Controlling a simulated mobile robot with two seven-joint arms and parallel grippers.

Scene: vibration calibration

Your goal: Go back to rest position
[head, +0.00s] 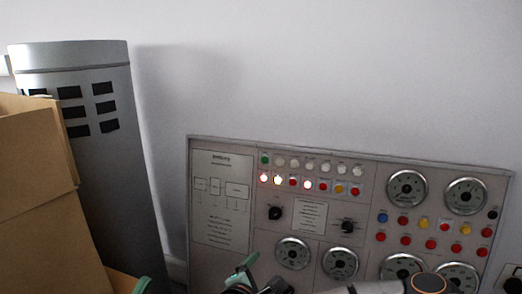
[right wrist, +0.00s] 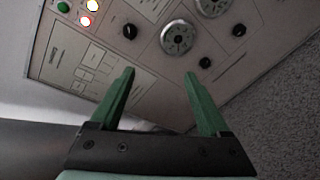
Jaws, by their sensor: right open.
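My right gripper (head: 243,269) shows at the bottom of the head view, in front of the lower part of a grey control panel (head: 222,226). In the right wrist view its two green fingers (right wrist: 159,76) stand wide apart with nothing between them. The panel (right wrist: 105,45) with its dials and knobs lies beyond the fingertips; I see no contact. A small green tip (head: 141,286) shows at the bottom edge of the head view, left of the right gripper. It looks like part of my left gripper, and the rest is out of frame.
Cardboard boxes (head: 38,205) stand at the left, in front of a tall grey cylinder (head: 112,165) with black slots. The panel carries lit lamps (head: 278,180), coloured buttons, knobs and round gauges (head: 406,188). The white wall (head: 320,70) above is bare.

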